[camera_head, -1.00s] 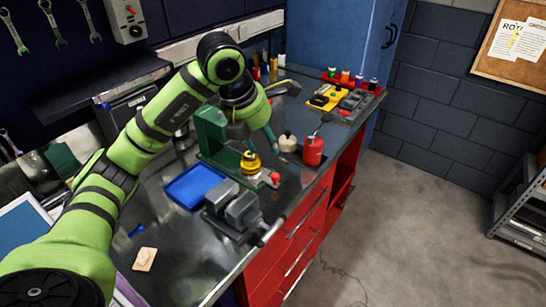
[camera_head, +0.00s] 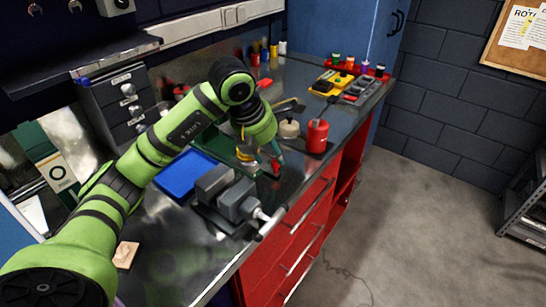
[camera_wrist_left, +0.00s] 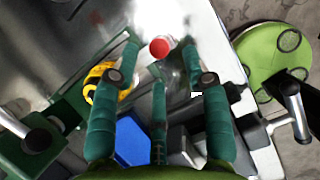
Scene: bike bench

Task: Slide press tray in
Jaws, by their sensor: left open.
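The green press (camera_wrist_left: 70,108) shows in the left wrist view and is mostly hidden behind my left arm in the head view. A yellow round piece (camera_head: 245,154) sits at the press, also seen in the wrist view (camera_wrist_left: 101,82). A red ball knob (camera_wrist_left: 160,47), seemingly the tray's handle, stands out from the press side; the tray itself is hard to make out. My left gripper (camera_head: 272,166) points down at the knob. In the wrist view its open teal fingers (camera_wrist_left: 160,62) lie on either side of the knob, with visible gaps.
A grey vise (camera_head: 230,194) stands close in front of the gripper, its handle reaching past the bench edge. A blue tray (camera_head: 184,174) lies left of it. A red can (camera_head: 317,136) and a pale round pot (camera_head: 289,129) stand just behind the gripper.

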